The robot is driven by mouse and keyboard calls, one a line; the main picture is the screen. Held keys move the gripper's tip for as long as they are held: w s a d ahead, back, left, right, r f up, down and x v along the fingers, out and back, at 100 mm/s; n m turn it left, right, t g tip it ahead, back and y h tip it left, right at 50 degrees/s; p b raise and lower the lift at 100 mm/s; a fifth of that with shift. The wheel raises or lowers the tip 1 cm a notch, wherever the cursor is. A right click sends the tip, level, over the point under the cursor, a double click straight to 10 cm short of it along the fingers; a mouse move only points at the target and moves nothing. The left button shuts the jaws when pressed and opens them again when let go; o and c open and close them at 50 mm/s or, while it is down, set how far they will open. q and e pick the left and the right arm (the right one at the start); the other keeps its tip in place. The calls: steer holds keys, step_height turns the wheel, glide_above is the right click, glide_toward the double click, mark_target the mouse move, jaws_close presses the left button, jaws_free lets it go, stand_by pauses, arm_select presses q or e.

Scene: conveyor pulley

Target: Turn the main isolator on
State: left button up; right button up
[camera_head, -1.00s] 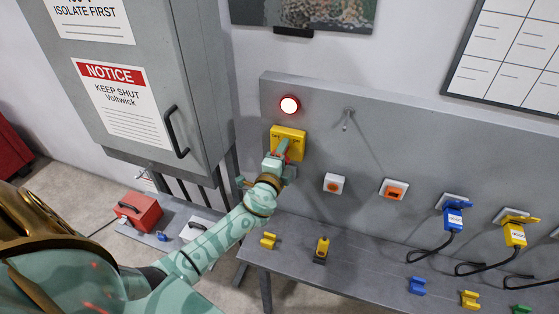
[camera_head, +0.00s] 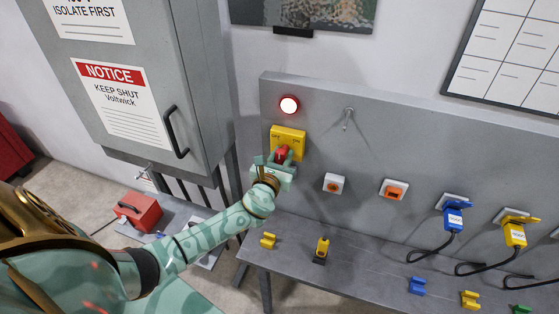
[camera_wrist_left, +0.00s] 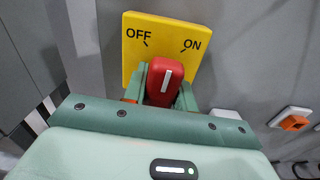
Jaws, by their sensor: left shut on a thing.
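The main isolator is a yellow plate (camera_head: 288,135) on the grey panel, marked OFF at left and ON at right, with a red handle (camera_head: 282,153). In the left wrist view the plate (camera_wrist_left: 138,45) tilts slightly, and the red handle (camera_wrist_left: 166,78) has a white mark pointing roughly midway between OFF and ON. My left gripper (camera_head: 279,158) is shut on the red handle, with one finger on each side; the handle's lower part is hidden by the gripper. My right gripper is not in view.
A red lamp (camera_head: 289,105) glows above the isolator. A hook (camera_head: 348,118), orange switches (camera_head: 395,190) and blue and yellow plugs (camera_head: 453,218) are to the right. A bench (camera_head: 370,262) with small parts lies below. A grey cabinet (camera_head: 150,80) stands close at left.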

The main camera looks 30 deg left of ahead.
mark_target(279, 162)
arm_select(q)
steer(key=o, duration=1)
steer(key=shift+r, duration=0.25)
steer(key=shift+c, duration=0.2)
steer(key=shift+s+f, duration=0.1)
steer(key=shift+s, duration=0.2)
steer(key=shift+p+v, duration=0.5)
steer(key=shift+v, duration=1.05)
